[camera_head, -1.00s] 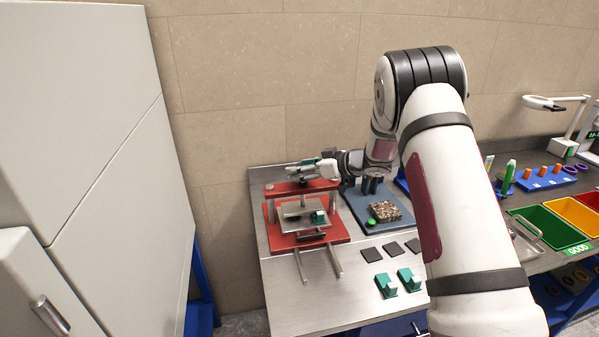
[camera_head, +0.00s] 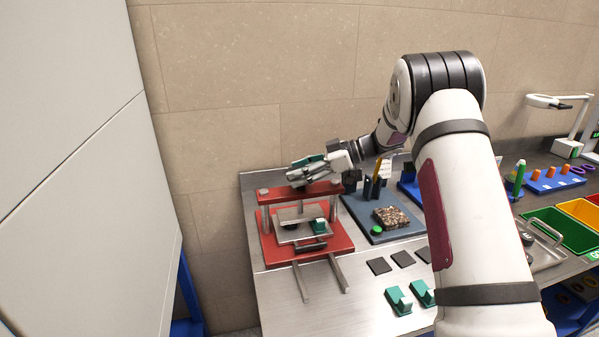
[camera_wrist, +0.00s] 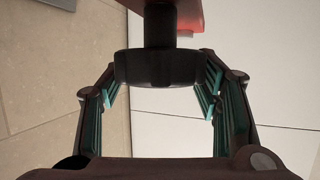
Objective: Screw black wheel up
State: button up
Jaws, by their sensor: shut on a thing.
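The red press (camera_head: 343,243) stands at the left end of the steel table, with a red crossbar (camera_head: 322,189) on two posts. The black wheel (camera_wrist: 158,67) shows in the wrist view on a dark shaft below the red bar. My gripper (camera_wrist: 160,76) has one finger on each side of the wheel, with teal pads against its rim, and is shut on it. In the head view my gripper (camera_head: 308,172) is just above the crossbar and mostly hides the wheel. A grey plate (camera_head: 289,217) with a green block (camera_head: 319,225) sits under the crossbar.
Two metal rails (camera_head: 335,272) stick out from the press front. A blue-grey board (camera_head: 364,213) with a speckled block (camera_head: 391,217) lies right of it. Dark pads (camera_head: 379,265) and green blocks (camera_head: 398,301) lie in front. The wall is close behind.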

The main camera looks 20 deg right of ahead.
jog(key=shift+f, duration=0.2)
jog(key=o, duration=1.2)
jog(key=shift+a, duration=0.1)
jog(key=shift+r, duration=0.1)
jog(key=v, duration=1.2)
